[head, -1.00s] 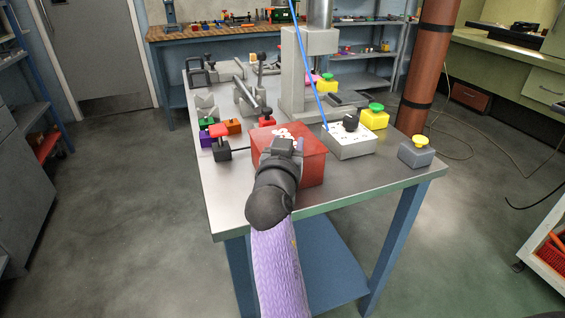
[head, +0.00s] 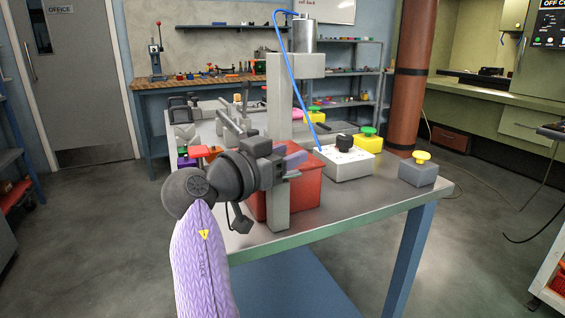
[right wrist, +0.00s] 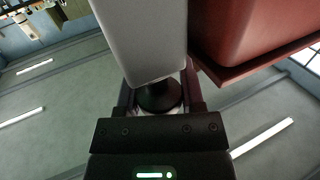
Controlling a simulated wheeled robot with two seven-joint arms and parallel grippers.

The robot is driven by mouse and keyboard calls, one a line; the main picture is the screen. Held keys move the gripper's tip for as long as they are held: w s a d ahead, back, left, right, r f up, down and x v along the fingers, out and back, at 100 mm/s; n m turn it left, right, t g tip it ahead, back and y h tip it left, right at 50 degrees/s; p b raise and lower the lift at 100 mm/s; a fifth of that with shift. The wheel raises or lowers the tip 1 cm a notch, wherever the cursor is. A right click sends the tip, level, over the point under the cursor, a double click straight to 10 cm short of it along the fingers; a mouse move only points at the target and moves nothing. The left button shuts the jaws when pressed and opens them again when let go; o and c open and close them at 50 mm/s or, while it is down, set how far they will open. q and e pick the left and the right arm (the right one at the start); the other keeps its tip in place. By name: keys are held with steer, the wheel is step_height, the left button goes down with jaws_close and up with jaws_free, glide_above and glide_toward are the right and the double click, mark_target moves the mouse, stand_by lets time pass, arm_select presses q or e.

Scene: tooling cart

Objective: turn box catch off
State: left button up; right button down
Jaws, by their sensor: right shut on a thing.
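A red box (head: 308,190) stands near the front edge of the cart. A grey upright bar (head: 278,207), which looks like the catch, stands at its near side. My right gripper (head: 286,163) is at the bar's upper end. In the right wrist view the pale grey bar (right wrist: 145,40) runs down to a round black knob (right wrist: 160,96), with the gripper's fingers on both sides of it. The red box (right wrist: 240,35) is close to the right there. The grip itself is partly hidden in the head view. My left gripper is not in view.
A white box with a black knob (head: 345,143) stands behind the red box, with a blue cable above. A grey block with a yellow button (head: 420,168) is at the right corner. The cart's front right surface (head: 350,205) is clear.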

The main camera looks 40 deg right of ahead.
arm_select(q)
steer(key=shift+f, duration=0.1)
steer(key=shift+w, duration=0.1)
arm_select(e)
steer(key=shift+c, duration=1)
jaws_free()
steer(key=shift+a, duration=0.15)
arm_select(q)
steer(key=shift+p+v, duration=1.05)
steer(key=shift+p, duration=0.05)
arm_select(e)
steer(key=s+a, duration=0.1)
steer(key=a, duration=0.8)
steer(key=shift+s+a, duration=0.2)
steer(key=shift+a, duration=0.05)
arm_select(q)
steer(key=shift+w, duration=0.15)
